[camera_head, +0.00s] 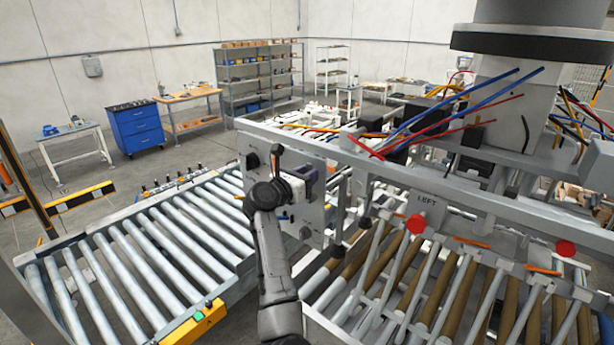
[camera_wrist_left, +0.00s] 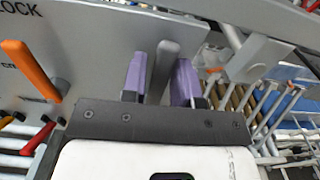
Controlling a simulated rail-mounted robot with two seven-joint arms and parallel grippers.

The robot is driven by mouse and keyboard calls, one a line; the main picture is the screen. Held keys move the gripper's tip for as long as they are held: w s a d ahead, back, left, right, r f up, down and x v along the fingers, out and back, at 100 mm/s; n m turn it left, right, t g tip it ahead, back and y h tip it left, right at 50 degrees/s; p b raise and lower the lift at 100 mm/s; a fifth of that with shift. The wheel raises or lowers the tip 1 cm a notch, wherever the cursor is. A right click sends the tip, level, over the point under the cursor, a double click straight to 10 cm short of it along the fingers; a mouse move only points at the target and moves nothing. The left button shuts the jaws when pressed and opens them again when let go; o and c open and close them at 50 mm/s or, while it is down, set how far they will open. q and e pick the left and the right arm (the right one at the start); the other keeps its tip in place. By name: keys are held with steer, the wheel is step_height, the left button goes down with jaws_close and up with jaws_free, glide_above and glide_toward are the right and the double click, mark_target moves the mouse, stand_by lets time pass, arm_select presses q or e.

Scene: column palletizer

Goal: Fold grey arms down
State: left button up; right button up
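My left gripper (camera_head: 305,180) is at a grey panel (camera_head: 318,215) on the machine's near left end. In the left wrist view the two purple fingers of my left gripper (camera_wrist_left: 162,82) stand on either side of a grey lever (camera_wrist_left: 166,62) on that panel, and they look closed against it. The lever's lower part is hidden by the gripper body. Grey arms (camera_head: 436,262) hang under the beam marked LEFT, beside brown rods and above the lower rollers. My right gripper is not in view.
An orange lever (camera_wrist_left: 36,76) and a red-tipped lever (camera_wrist_left: 38,138) stick out left of the gripper. Red round discs (camera_head: 416,224) sit on the beam. A roller conveyor (camera_head: 140,250) runs at left. Cables hang from the white column at upper right.

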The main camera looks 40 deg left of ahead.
arm_select(q)
steer(key=shift+o, duration=1.4)
steer(key=s+b, duration=0.5)
steer(key=s, duration=0.8)
steer(key=shift+s+a, duration=0.15)
steer(key=shift+s, duration=0.25)
